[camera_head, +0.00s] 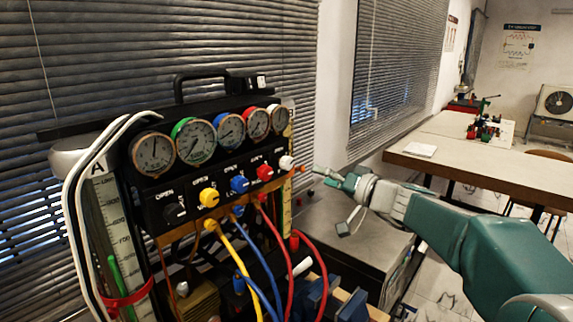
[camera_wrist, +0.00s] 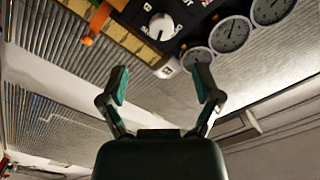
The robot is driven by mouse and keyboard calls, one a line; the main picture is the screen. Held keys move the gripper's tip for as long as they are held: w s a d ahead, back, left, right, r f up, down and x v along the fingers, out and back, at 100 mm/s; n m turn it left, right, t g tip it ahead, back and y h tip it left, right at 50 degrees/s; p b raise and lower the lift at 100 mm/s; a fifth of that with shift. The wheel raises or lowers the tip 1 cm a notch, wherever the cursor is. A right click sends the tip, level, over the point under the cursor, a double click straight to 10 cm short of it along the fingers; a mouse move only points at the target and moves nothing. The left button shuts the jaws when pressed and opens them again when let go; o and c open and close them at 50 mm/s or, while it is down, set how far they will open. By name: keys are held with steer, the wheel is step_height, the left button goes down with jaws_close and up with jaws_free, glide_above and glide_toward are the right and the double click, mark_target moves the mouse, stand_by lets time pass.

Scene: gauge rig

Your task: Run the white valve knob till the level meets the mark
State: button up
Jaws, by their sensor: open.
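The white valve knob (camera_head: 287,162) is the rightmost of a row of coloured knobs on the black gauge panel. It also shows in the wrist view (camera_wrist: 161,26), beyond and above the fingertips. My gripper (camera_head: 318,172) is just right of the knob in the head view, apart from it. In the wrist view my gripper (camera_wrist: 162,85) has its two fingers spread with nothing between them. A scaled column marked A (camera_head: 112,230) stands at the panel's left, with a green strip inside. A narrow yellow scale (camera_head: 287,205) runs down the panel's right side. The level and mark are too small to tell.
Yellow (camera_head: 209,197), blue (camera_head: 239,184) and red (camera_head: 265,172) knobs sit left of the white one, below several round gauges (camera_head: 195,142). Coloured hoses (camera_head: 240,262) hang below. A grey cabinet (camera_head: 345,235) stands under my gripper. A wooden table (camera_head: 480,160) is at the right.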

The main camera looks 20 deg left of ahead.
mark_target(290, 165)
steer(key=shift+n, duration=0.7)
steer(key=x, duration=1.1)
steer(key=shift+d, duration=0.1)
jaws_close()
